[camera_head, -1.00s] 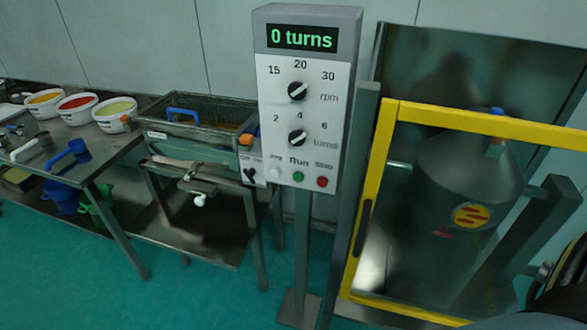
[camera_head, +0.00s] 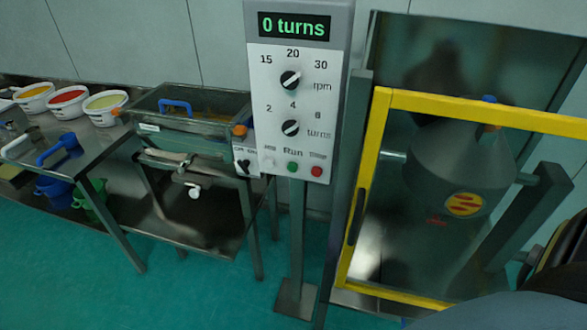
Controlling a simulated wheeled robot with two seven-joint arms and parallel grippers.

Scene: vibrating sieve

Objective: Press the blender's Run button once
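The blender's control panel (camera_head: 272,100) stands on a post in the middle of the view. Its display (camera_head: 293,26) reads "0 turns". The green Run button (camera_head: 292,168) is at the bottom of the panel, with the red Stop button (camera_head: 317,171) to its right and a pale button (camera_head: 268,165) to its left. The rpm knob (camera_head: 290,80) and the turns knob (camera_head: 290,127) are above. The blender vessel (camera_head: 450,170) is behind the yellow-framed guard (camera_head: 378,150). Neither gripper shows; a dark part at the lower right seems to be my arm.
A steel table (camera_head: 75,148) at left holds several tubs of coloured material. A sieve machine (camera_head: 195,130) with a blue handle is left of the panel. The guard frame is close to the panel's right. The green floor (camera_head: 190,300) in front is clear.

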